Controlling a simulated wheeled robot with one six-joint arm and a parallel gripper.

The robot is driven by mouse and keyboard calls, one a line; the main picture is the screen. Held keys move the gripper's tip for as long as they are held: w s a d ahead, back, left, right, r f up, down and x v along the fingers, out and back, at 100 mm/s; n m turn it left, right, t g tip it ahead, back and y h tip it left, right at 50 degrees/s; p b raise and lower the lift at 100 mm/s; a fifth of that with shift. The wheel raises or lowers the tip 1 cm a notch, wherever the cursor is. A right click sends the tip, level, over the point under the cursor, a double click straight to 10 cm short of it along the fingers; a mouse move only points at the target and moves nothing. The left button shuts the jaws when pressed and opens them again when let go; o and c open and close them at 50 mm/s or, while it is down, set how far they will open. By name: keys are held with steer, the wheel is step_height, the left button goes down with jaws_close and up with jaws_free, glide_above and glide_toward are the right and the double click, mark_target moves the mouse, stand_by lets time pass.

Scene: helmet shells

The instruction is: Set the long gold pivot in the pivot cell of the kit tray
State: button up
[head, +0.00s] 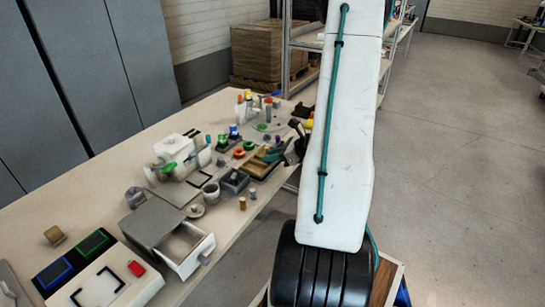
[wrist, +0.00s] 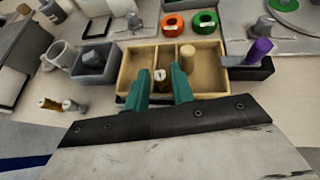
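The tan kit tray (wrist: 124,78) lies under my gripper in the wrist view, and it also shows beside the gripper in the head view (head: 258,170). My gripper (wrist: 160,92) has its two teal fingers apart over the tray's front part. A gold pivot with a pale top (wrist: 160,77) stands upright between the fingers, with a gap visible on each side. Its base is hidden, so I cannot tell whether it rests fully on the cell floor. A cream peg (wrist: 187,54) stands in the tray, right of the pivot.
A grey bin (wrist: 96,66) is beside the tray's left side. A dark holder with a purple-topped piece (wrist: 259,50) is at its right.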

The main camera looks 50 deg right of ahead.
steer(key=v, duration=1.2)
steer(key=w+a+r+n+g+y, duration=0.1)
steer(key=w+a+r+n+g, duration=0.1)
steer(key=a+r+n, duration=0.45)
steer(key=w+a+r+n+g+y, duration=0.1)
steer(key=w+a+n+g+y, duration=0.15)
steer(key=a, duration=0.65)
steer(key=w+a+r+n+g, duration=0.2)
steer(key=a+r+n+g, duration=0.1)
steer(key=a+n, duration=0.3)
steer(key=s+a+r+n+g+h, duration=0.1)
steer(key=s+a+r+n+h, duration=0.2)
steer(key=s+a+n, duration=0.3)
steer(key=s+a+r+n+g+h, duration=0.2)
steer(key=s+a+r+n+h, duration=0.2)
steer(key=a+n, duration=0.7)
steer(key=shift+s+r+n, duration=0.3)
steer(key=shift+s+n, duration=0.1)
steer(key=shift+s, duration=0.8)
steer(key=shift+a, duration=0.1)
